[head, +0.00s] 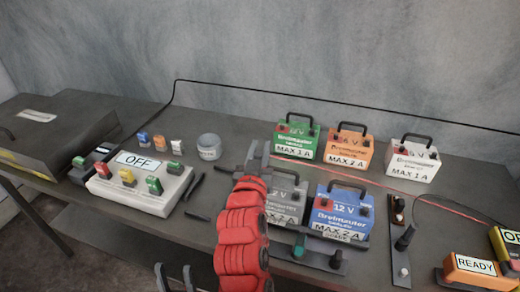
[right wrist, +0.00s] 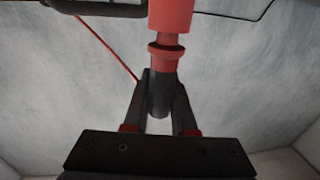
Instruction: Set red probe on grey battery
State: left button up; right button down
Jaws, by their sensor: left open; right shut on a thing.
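The grey battery (head: 290,208), marked MAX 2 A, stands mid-table with a black handle; my red right arm hides its left part. My right gripper (head: 258,158) is raised at the grey battery's upper left in the picture. In the right wrist view, my right gripper (right wrist: 160,105) is shut on the red probe (right wrist: 170,20), whose dark part sits between the fingers. I cannot make out the probe in the head view, nor whether it touches the battery. My left gripper (head: 175,278) is open and empty at the bottom edge.
A blue battery (head: 342,215) stands close right of the grey one. Green (head: 296,140), orange (head: 348,148) and white (head: 412,162) batteries stand behind. A switch box marked OFF (head: 140,185) and a grey jar (head: 209,147) are left. A READY box (head: 472,268) is at lower right.

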jog(key=shift+f+b, duration=1.05)
jog(key=shift+b, duration=0.15)
jog(key=c, duration=0.6)
grip_release()
jog(key=shift+c, duration=0.2)
jog(key=s+a+p, duration=0.2)
jog(key=s+p, duration=0.4)
jog(key=s, duration=1.1)
jog(key=shift+s+a, duration=0.15)
jog(key=shift+a, duration=0.25)
